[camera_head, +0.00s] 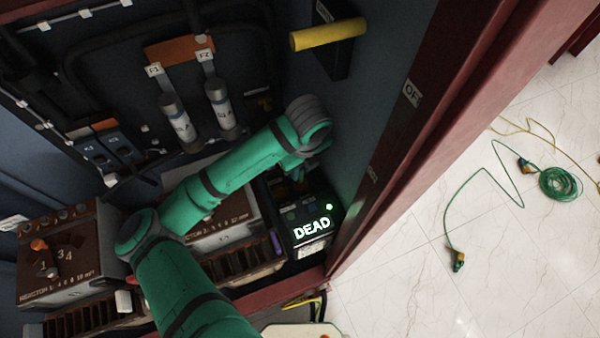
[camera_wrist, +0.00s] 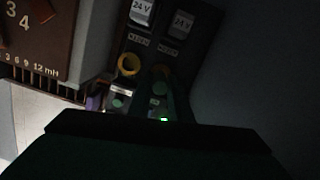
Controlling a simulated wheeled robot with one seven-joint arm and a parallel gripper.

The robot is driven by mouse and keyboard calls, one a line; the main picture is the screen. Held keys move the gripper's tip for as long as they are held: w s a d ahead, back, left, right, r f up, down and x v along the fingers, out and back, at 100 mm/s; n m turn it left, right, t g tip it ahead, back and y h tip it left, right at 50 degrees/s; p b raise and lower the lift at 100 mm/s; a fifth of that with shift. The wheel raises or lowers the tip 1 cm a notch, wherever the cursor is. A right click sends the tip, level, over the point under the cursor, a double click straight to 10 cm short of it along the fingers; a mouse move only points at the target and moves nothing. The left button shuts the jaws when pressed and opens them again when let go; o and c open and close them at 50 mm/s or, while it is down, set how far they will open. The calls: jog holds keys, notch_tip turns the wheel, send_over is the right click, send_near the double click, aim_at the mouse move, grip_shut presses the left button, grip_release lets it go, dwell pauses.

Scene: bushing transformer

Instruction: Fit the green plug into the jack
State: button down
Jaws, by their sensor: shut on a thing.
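My gripper (camera_wrist: 162,92) points down at a black box (camera_head: 312,252) in the cabinet. In the wrist view its narrow fingers are closed on a small dim thing, which looks to be the green plug; its colour and outline are too dark to make out. The fingertips are beside a yellow-ringed round jack (camera_wrist: 129,65) on the panel. A brownish round spot, perhaps a second jack, shows at the fingertips. I cannot tell whether the held thing touches or enters it. The head view hides the fingertips behind my wrist.
"24 V" labels (camera_wrist: 142,11) sit above the jacks. The box's display (camera_head: 312,228) reads "DEAD", with a green light. A brown-fronted reactor box (camera_head: 65,262) stands left. The cabinet wall and red frame (camera_head: 400,130) close in right. A green cable (camera_head: 495,180) with yellow-green ends lies on the floor.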

aim_at(301, 176)
jog(key=shift+d+f, duration=0.15)
jog(key=shift+f, duration=1.6)
jog(key=shift+f, duration=0.1)
jog(key=c, duration=1.6)
grip_release()
jog(key=r, duration=0.8)
jog(key=s+r, duration=0.1)
jog(key=r, duration=0.3)
jog(key=shift+d, duration=0.35)
jog(key=shift+s, duration=0.15)
